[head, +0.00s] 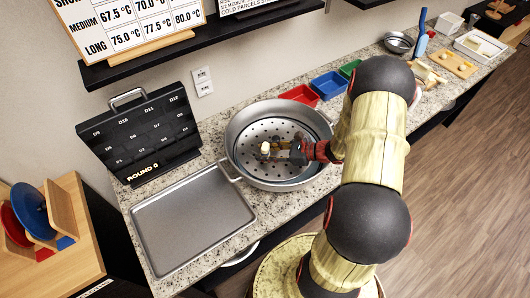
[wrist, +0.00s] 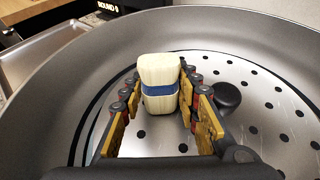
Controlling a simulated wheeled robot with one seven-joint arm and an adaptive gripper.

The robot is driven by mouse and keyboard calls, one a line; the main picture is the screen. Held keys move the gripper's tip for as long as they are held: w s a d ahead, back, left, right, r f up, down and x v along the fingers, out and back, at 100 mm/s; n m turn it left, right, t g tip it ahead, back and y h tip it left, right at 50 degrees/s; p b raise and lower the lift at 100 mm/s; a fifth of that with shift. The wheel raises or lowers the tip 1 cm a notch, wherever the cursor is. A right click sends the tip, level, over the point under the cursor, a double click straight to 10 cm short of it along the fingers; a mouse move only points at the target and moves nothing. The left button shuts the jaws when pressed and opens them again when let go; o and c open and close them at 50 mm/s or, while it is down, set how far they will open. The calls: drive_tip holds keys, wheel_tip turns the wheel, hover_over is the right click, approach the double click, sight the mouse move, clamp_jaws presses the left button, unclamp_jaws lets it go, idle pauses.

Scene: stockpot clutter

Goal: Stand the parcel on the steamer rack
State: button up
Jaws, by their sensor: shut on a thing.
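The parcel (head: 265,149) is a small cream block with rounded edges and a blue band around its middle. It also shows in the wrist view (wrist: 159,72), looking upright or nearly so. My gripper (head: 276,149) reaches into the wide metal pot (head: 238,120) from the right and is shut on the parcel. In the wrist view its yellow-padded fingers (wrist: 163,98) stand on either side of the parcel. The steamer rack (head: 252,166) is a round perforated metal plate inside the pot. Whether the parcel's bottom touches the rack is hidden.
A black knob (wrist: 227,96) rises from the rack, right of the parcel. The pot's wall (wrist: 60,95) surrounds the rack. Red (head: 300,94), blue (head: 329,85) and green bins stand behind.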

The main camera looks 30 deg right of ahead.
drive_tip(key=o, duration=0.9)
drive_tip(key=shift+f, duration=0.1)
drive_tip(key=shift+s+d+r, duration=0.1)
drive_tip(key=shift+r, duration=0.15)
drive_tip(key=p+v, duration=0.1)
drive_tip(key=v, duration=1)
drive_tip(key=shift+s+d+p, duration=0.1)
drive_tip(key=shift+s+p, duration=0.15)
drive_tip(key=shift+p, duration=0.15)
drive_tip(key=s+a+r+n+g+h, duration=0.2)
drive_tip(key=a+r+n+g, duration=0.6)
drive_tip(key=a+r+n, duration=0.55)
drive_tip(key=s+a+r+n+t+h, duration=0.1)
drive_tip(key=s+a+r+n+h, duration=0.1)
drive_tip(key=s+r+n, duration=0.1)
drive_tip(key=s+a+r+n+t+h, duration=0.1)
drive_tip(key=s+a+r+n+h, duration=0.1)
drive_tip(key=r+n, duration=0.4)
drive_tip(key=s+a+r+n+t+h, duration=0.1)
drive_tip(key=s+a+r+n+h, duration=0.2)
drive_tip(key=s+r+n, duration=0.1)
drive_tip(key=shift+s+a+r+n+t, duration=0.15)
drive_tip(key=shift+a+r+n+t, duration=0.2)
drive_tip(key=shift+n, duration=0.2)
